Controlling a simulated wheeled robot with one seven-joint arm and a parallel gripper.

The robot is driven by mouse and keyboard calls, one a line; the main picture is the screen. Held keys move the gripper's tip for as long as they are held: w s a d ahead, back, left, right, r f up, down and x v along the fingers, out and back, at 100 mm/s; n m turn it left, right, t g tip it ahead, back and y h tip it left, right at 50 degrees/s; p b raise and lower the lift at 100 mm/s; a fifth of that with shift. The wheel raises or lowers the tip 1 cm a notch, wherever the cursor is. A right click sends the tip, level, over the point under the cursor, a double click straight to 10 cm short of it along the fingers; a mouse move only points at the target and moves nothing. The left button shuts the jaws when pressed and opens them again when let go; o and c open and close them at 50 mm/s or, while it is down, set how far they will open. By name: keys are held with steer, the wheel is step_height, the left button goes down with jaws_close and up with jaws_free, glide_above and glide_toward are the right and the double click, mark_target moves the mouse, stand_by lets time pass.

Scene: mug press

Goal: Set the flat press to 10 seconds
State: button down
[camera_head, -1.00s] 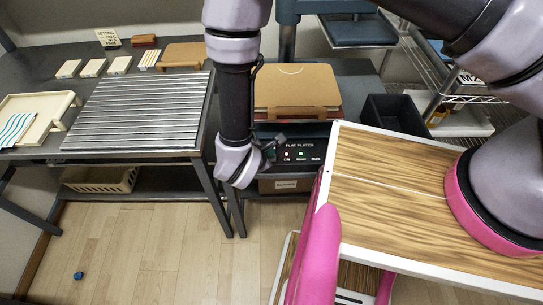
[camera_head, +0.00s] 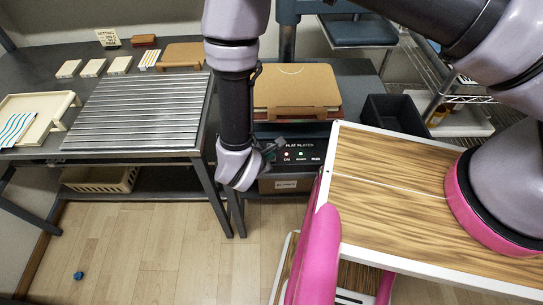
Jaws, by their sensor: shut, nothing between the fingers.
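The flat press (camera_head: 296,92) stands on the dark bench at the middle back, with a tan board on top. Its dark front panel (camera_head: 310,146) reads "FLAT PLATEN" and shows a red light and a green light with small labels below. Any seconds value is too small to read or hidden. My gripper (camera_head: 277,147) is shut and empty. It is at the left part of the panel, and I cannot tell whether it touches it. My wrist and forearm hide the panel's left end.
A ribbed metal rack (camera_head: 142,112) is on the left table, with a cream tray (camera_head: 58,119) and several small blocks. A setting card (camera_head: 108,38) stands behind. A black bin (camera_head: 397,116) is right of the press. My wood-topped base fills the lower right.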

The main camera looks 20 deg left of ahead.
steer(key=shift+f, duration=0.2)
steer(key=shift+r, duration=0.1)
stand_by(0.4)
steer(key=shift+r, duration=0.8)
steer(key=shift+r, duration=2.5)
